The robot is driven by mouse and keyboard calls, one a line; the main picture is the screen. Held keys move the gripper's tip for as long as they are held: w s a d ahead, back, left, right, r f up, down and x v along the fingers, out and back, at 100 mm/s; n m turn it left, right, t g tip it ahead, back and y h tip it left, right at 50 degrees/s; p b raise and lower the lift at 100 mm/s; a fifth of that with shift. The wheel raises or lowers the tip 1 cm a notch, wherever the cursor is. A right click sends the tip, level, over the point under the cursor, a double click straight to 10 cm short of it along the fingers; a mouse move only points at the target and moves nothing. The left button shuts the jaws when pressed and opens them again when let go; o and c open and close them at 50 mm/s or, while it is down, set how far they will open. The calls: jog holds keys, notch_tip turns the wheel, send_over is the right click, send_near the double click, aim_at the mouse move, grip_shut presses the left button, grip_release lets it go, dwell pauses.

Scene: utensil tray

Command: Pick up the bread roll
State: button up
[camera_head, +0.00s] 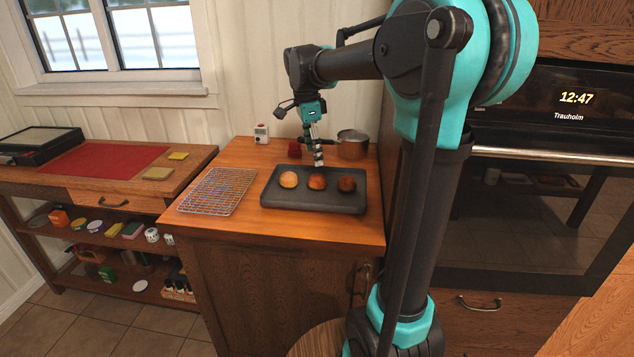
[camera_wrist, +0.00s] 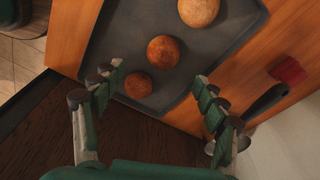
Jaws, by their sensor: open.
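Three bread rolls lie in a row on a dark baking tray (camera_head: 275,202): a pale one (camera_head: 289,179) at left, a reddish-brown one (camera_head: 317,181) in the middle and a dark brown one (camera_head: 347,184) at right. My gripper (camera_head: 317,161) is above the tray, over or just behind the middle roll. In the wrist view my gripper (camera_wrist: 158,84) is open and empty, its fingers spread wide. The dark roll (camera_wrist: 138,86) and middle roll (camera_wrist: 163,52) show between and beyond the fingertips; the pale roll (camera_wrist: 198,11) is farther up.
A wire cooling rack (camera_head: 217,191) lies left of the tray. Behind the tray are a saucepan (camera_head: 353,145), a small red object (camera_head: 295,149) and a white timer (camera_head: 261,134). The oven (camera_head: 540,170) stands to the right. A side table with a red mat (camera_head: 105,162) is at left.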

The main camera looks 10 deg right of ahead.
aim_at(316, 175)
jog(key=f, duration=0.4)
jog(key=shift+d, duration=0.25)
jog(key=shift+w+d+f, duration=0.1)
jog(key=shift+w+f, duration=0.05)
jog(key=shift+f, duration=1.15)
jog(key=shift+w+d+f, duration=0.1)
jog(key=shift+w+f, duration=0.05)
jog(key=shift+f, duration=1.15)
jog(key=shift+c, duration=0.5)
jog(key=c, duration=0.8)
